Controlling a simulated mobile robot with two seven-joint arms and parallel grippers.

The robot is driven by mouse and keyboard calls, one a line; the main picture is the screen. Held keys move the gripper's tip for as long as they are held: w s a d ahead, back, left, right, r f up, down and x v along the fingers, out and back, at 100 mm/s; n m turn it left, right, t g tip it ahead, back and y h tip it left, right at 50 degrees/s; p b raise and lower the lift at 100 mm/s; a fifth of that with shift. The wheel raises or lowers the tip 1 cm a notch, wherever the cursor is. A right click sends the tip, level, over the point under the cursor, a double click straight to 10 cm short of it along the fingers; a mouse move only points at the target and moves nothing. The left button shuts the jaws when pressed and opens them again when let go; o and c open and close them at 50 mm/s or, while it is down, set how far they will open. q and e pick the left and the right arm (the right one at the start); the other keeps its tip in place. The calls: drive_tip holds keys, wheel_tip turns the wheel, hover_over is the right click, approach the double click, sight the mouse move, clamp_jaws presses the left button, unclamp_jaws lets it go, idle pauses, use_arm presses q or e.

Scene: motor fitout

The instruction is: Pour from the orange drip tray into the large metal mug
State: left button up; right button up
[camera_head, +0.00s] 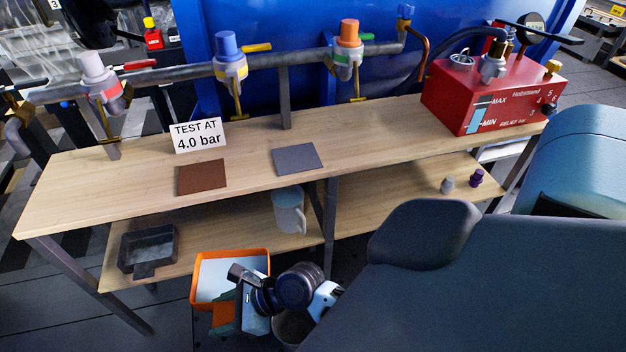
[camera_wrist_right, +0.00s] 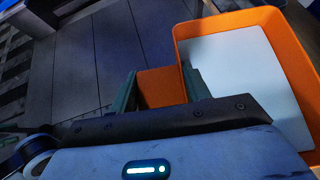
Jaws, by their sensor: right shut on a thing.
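The orange drip tray (camera_head: 195,298) is in front of the bench, below and left of the mug. A pale, flat surface fills its inside; I cannot tell whether it is liquid. My right gripper (camera_head: 222,316) is shut on the tray's near part. In the right wrist view, its fingers (camera_wrist_right: 160,85) flank an orange handle-like part, with the tray (camera_wrist_right: 212,24) to the right. The large metal mug (camera_head: 289,212) stands upright on the lower shelf, under the upper top's front edge, apart from the tray. My left gripper is not in view.
A dark square pan (camera_head: 148,246) sits on the lower shelf's left. A bench leg (camera_head: 329,225) stands just right of the mug. The wooden upper top (camera_head: 250,186) overhangs the shelf. Two small items, grey (camera_head: 447,184) and purple (camera_head: 476,178), stand at the shelf's right.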

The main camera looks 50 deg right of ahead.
drive_tip(key=w+d+r+n, duration=0.1)
drive_tip(key=d+r, duration=0.2)
drive_tip(key=r, duration=0.6)
drive_tip(key=w+d+r, duration=0.1)
drive_tip(key=d+r, duration=0.3)
drive_tip(key=r, duration=0.4)
drive_tip(key=s+d+r+g, duration=0.1)
drive_tip(key=s+d+r, duration=0.3)
drive_tip(key=s+r, duration=0.3)
wheel_tip(320, 180, up, 4)
drive_tip(key=shift+s+f+n+y, duration=0.1)
drive_tip(key=shift+s+n+y, duration=0.05)
drive_tip(key=shift+n+y, duration=0.15)
drive_tip(key=shift+d, duration=0.1)
